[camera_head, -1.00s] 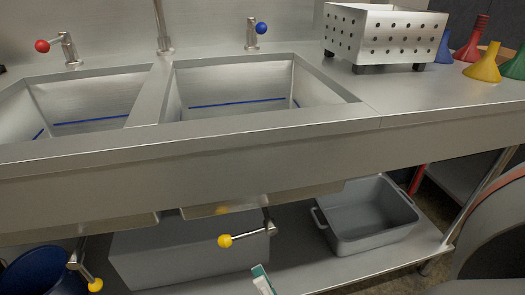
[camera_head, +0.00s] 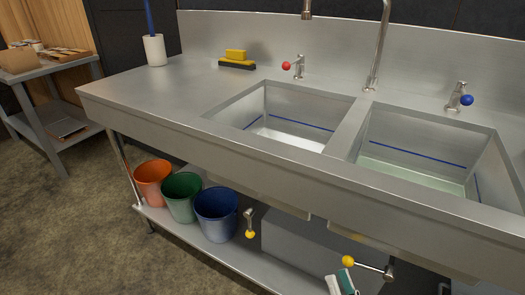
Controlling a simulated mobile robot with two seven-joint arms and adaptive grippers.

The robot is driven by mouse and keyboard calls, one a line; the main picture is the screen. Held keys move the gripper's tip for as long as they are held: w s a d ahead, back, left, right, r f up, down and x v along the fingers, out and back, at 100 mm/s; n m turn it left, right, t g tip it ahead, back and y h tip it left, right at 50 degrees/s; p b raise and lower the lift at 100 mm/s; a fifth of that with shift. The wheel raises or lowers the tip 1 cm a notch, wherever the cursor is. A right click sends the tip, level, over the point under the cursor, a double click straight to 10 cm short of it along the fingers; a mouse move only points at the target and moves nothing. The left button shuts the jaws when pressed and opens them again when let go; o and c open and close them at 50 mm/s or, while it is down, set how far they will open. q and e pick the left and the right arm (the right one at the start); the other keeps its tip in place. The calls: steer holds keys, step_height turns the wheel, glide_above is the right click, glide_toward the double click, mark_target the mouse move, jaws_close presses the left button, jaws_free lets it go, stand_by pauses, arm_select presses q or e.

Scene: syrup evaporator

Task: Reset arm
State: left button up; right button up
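At the bottom edge, right of centre, a small white and teal shape (camera_head: 341,283) shows, which looks like the fingertips of my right gripper. It is just below a yellow-knobbed valve handle (camera_head: 368,266) under the sink counter. The rest of that gripper is cut off by the frame, and I cannot tell whether it is open or shut. I see nothing held in it. My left gripper is not in view.
The steel counter (camera_head: 150,85) has two basins with pale contents. A red-knobbed tap (camera_head: 296,67) and a blue-knobbed tap (camera_head: 460,98) stand behind. Orange (camera_head: 153,183), green (camera_head: 181,197) and blue (camera_head: 216,213) buckets sit on the lower shelf. Floor is free at left.

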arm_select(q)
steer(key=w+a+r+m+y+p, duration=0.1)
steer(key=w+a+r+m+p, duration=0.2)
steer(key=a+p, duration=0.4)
arm_select(e)
step_height(320, 180, up, 7)
steer(key=s+n+g+h+p, duration=0.1)
steer(key=s+n+g, duration=0.1)
steer(key=n+g, duration=0.25)
arm_select(q)
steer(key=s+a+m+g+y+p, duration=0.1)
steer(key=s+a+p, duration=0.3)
steer(key=p, duration=0.4)
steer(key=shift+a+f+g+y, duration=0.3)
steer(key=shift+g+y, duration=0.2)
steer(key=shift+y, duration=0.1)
arm_select(e)
steer(key=s+f+g+h, duration=0.1)
steer(key=s+f+g, duration=0.2)
steer(key=s, duration=0.6)
steer(key=s+f+n+g+h, duration=0.1)
steer(key=s+f+g, duration=0.2)
steer(key=s, duration=0.6)
steer(key=shift+s+a+g+h, duration=0.15)
steer(key=shift+s+g+h, duration=0.15)
steer(key=shift+g, duration=0.75)
